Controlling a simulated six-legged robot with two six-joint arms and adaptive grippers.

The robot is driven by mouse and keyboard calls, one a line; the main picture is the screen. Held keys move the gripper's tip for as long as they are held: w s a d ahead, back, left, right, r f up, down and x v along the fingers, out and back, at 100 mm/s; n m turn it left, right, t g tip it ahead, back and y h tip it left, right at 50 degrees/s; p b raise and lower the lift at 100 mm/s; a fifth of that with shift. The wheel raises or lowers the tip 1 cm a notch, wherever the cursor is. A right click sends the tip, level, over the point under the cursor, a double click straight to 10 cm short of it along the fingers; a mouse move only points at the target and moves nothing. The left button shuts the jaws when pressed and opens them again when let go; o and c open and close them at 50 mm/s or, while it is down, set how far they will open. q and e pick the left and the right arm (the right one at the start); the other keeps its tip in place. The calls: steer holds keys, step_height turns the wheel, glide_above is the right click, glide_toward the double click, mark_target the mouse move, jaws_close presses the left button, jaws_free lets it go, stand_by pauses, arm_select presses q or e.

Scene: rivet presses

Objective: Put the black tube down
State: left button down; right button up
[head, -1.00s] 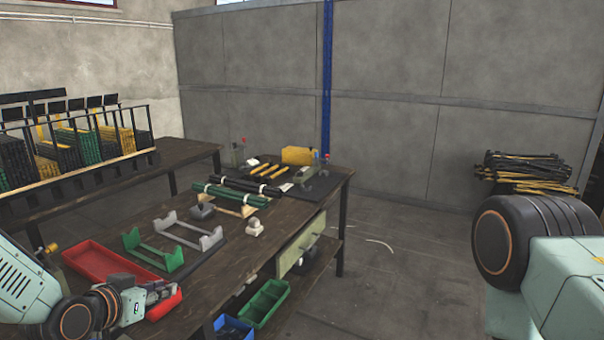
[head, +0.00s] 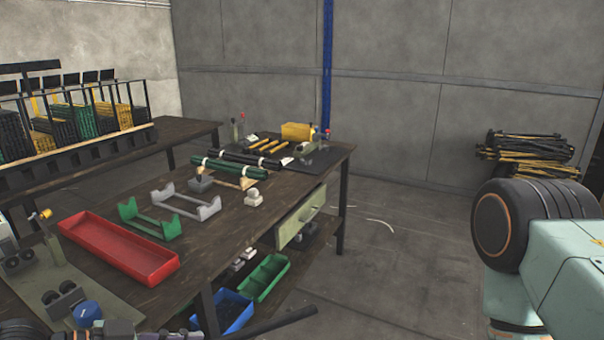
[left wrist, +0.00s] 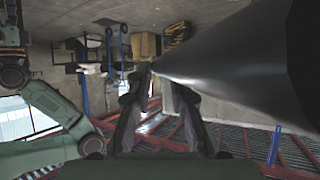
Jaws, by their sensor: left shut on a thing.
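The black tube (head: 275,325) shows as a dark rod at the bottom edge of the head view, low in front of the bench, tilted up to the right. In the left wrist view the black tube (left wrist: 235,60) is large and runs from the fingers to the upper right. My left gripper (left wrist: 152,75) is shut on it near one end. My right gripper is out of view; only my right arm shows at the right.
A red tray (head: 75,235) lies on the bench (head: 215,238), beside a green cradle (head: 150,222) and a grey cradle (head: 190,205). Green tubes (head: 230,168) and other dark tubes lie farther back. Blue (head: 235,315) and green bins (head: 265,275) sit below. The floor at right is clear.

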arm_select(q)
steer(key=shift+w+a+f+b, duration=0.1)
steer(key=shift+w+b, duration=0.15)
steer(key=shift+b, duration=0.05)
